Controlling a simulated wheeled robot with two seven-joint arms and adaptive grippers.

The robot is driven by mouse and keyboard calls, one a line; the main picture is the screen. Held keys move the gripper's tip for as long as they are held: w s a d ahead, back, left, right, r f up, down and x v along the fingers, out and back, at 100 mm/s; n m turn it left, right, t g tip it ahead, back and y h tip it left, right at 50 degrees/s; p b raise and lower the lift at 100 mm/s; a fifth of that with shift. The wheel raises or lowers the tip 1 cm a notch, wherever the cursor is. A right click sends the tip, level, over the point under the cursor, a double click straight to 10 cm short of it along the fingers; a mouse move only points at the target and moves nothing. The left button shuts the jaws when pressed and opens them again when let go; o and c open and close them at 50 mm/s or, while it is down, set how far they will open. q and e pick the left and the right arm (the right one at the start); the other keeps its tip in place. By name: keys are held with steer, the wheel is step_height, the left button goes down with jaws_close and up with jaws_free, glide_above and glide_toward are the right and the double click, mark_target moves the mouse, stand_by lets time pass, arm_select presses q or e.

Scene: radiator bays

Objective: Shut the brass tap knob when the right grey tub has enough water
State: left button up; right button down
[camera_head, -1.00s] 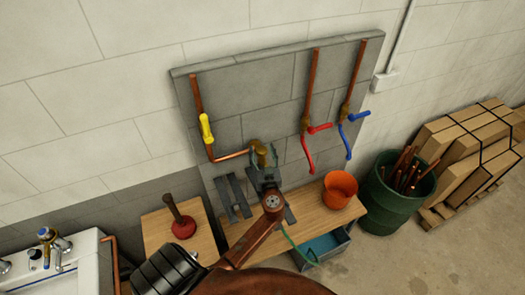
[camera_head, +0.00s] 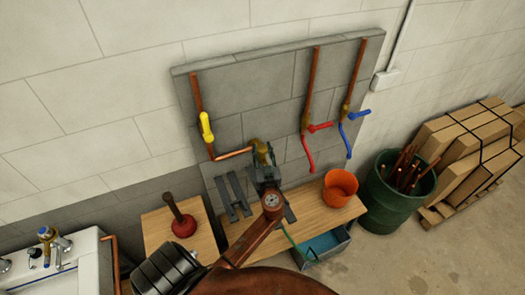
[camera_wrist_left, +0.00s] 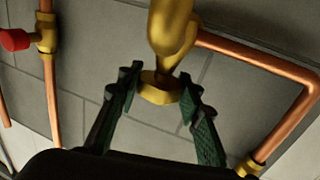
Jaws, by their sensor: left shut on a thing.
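The brass tap (camera_head: 261,148) stands out from the grey wall panel, at the end of a copper pipe. In the left wrist view its brass knob (camera_wrist_left: 157,93) sits between the two dark green fingers of my left gripper (camera_wrist_left: 159,82), which is shut on it. In the head view my left gripper (camera_head: 264,160) is at the tap, and my wrist hides part of it. My right gripper is out of view.
An orange bucket (camera_head: 340,188) stands on the wooden bench (camera_head: 310,218). A plunger (camera_head: 181,220) stands left, a green bin (camera_head: 395,200) right.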

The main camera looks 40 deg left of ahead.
arm_select(q)
steer(key=shift+s+f+m+t+h+b, duration=0.1)
steer(key=shift+f+m+t+h+b, duration=0.05)
steer(key=shift+m+t+h+b, duration=0.95)
steer(key=shift+m+t+h, duration=0.7)
steer(key=shift+h, duration=0.4)
steer(key=m+h, duration=0.1)
steer(key=m+t+h, duration=0.1)
steer(key=shift+r+h+p, duration=0.2)
steer(key=shift+h+p, duration=0.2)
steer(key=shift+m+t+h+p, duration=0.55)
steer(key=shift+m+h, duration=0.35)
steer(key=shift+h, duration=0.5)
steer(key=shift+f, duration=0.1)
steer(key=o, duration=1.2)
